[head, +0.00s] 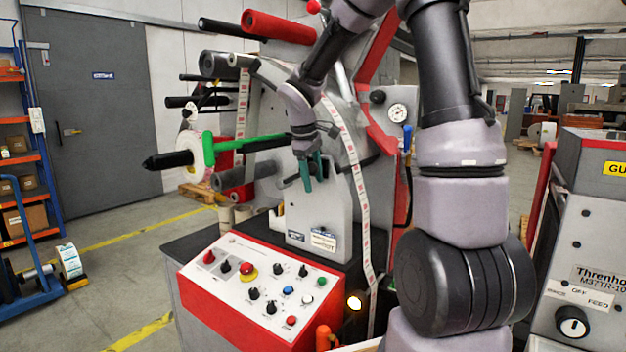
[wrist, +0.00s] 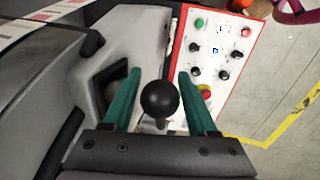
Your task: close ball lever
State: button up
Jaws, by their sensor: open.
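The ball lever shows in the wrist view as a black ball knob (wrist: 161,99) on a short pale stem. My gripper (wrist: 159,74) is open, with one teal finger on each side of the knob and a visible gap to both. The fingertips reach past the knob in this view; whether they are at its height I cannot tell. In the head view my gripper (head: 313,181) points down in front of the grey machine housing (head: 324,215). I cannot make out the ball lever there; the gripper and arm seem to hide it.
A red-rimmed control panel (head: 262,283) with knobs and buttons lies below the gripper; it also shows in the wrist view (wrist: 218,65). A green bar (head: 250,145) and white roll (head: 184,157) stick out left. A label web (head: 352,170) runs down close right of the gripper.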

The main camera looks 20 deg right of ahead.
jog(key=shift+f, duration=0.1)
grip_shut()
dwell(1.4)
